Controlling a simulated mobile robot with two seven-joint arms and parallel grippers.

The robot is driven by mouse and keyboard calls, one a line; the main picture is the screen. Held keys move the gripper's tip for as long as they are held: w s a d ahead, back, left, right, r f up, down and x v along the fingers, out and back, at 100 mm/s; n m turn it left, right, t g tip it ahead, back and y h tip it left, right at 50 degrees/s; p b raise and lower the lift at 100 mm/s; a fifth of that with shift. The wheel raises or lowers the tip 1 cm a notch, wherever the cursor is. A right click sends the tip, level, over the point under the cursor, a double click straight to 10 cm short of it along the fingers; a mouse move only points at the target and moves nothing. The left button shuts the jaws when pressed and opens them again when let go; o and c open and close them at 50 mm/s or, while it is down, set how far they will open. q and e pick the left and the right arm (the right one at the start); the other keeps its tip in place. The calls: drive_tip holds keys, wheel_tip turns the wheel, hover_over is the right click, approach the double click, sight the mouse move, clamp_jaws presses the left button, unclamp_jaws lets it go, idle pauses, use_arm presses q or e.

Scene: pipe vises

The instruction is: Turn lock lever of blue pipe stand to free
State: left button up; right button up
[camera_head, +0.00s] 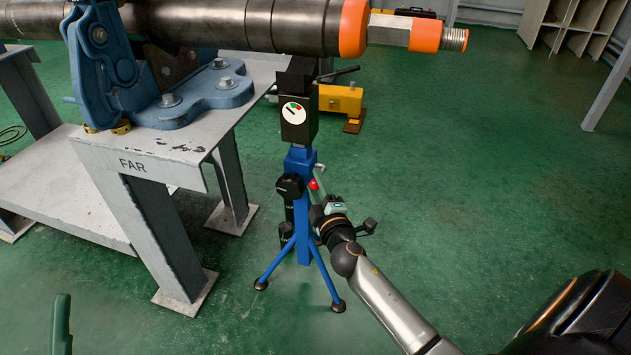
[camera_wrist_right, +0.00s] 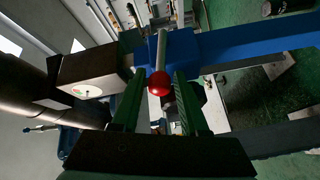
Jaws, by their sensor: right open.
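The blue pipe stand (camera_head: 299,215) stands upright on the floor beside the grey table. Its lock lever is a short metal rod with a red ball knob (camera_head: 314,184), on the right of the stand's column. In the right wrist view the red knob (camera_wrist_right: 158,84) sits between the two green fingers of my right gripper (camera_wrist_right: 154,80), which is open. The rod (camera_wrist_right: 162,50) runs up from the knob across the blue column. In the head view my right gripper (camera_head: 317,188) is at the lever. A green finger of my left gripper (camera_head: 61,325) shows at lower left.
A dark pipe (camera_head: 250,22) with orange collars passes above the stand. A blue vise (camera_head: 105,65) is bolted to the grey table (camera_head: 140,165) marked FAR. A black box with a red-green dial (camera_head: 293,112) tops the stand. Floor to the right is clear.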

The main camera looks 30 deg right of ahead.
clamp_jaws()
idle(0.3)
drive_tip(key=shift+r, duration=0.1)
idle(1.0)
